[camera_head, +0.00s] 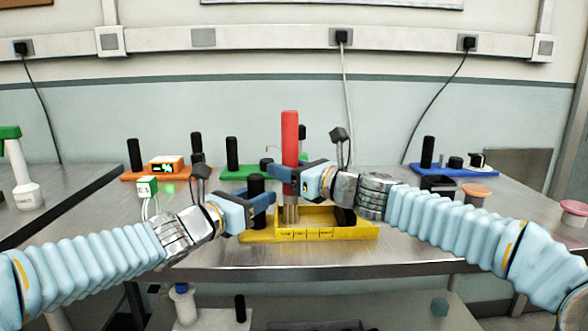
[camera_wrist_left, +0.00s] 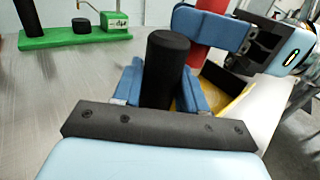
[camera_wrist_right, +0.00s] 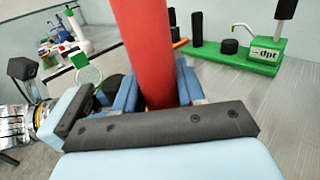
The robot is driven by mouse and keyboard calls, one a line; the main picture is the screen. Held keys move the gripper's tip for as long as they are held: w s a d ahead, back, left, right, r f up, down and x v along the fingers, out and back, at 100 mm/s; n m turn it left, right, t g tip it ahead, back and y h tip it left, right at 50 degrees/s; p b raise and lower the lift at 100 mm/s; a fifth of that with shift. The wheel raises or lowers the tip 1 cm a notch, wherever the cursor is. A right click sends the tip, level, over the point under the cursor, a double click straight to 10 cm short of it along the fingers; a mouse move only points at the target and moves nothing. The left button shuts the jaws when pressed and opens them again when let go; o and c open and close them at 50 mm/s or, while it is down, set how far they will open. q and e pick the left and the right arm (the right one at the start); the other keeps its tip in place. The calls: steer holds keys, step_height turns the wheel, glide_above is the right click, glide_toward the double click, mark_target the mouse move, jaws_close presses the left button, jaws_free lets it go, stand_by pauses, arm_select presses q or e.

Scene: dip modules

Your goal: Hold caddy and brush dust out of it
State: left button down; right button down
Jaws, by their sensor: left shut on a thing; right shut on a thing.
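The yellow caddy (camera_head: 345,233) sits on the metal table in front of me. A black post (camera_wrist_left: 167,70) rises at its left end. My left gripper (camera_head: 262,201) is shut on this black post; the left wrist view shows the blue fingers on both sides of it. The brush has a tall red handle (camera_head: 290,140) and pale bristles (camera_head: 289,213). My right gripper (camera_head: 287,178) is shut on the red handle and holds the brush upright, bristles down at the caddy's left part. Whether the bristles touch the caddy floor is hidden. I cannot make out any dust.
Behind stand an orange module (camera_head: 166,164) with black posts, a green module (camera_head: 232,173) and a blue module (camera_head: 462,170). A black box (camera_head: 438,184) and orange-lidded jars (camera_head: 474,195) are at the right. A small green-topped block (camera_head: 147,187) stands left.

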steer(key=shift+a+f, duration=0.1)
steer(key=shift+a, duration=0.1)
steer(key=shift+d, duration=0.15)
steer(key=shift+d, duration=0.9)
steer(key=shift+s+d, duration=0.75)
steer(key=shift+d, duration=2.35)
steer(key=shift+s+a, duration=0.1)
steer(key=shift+a, duration=4)
steer(key=shift+d, duration=0.1)
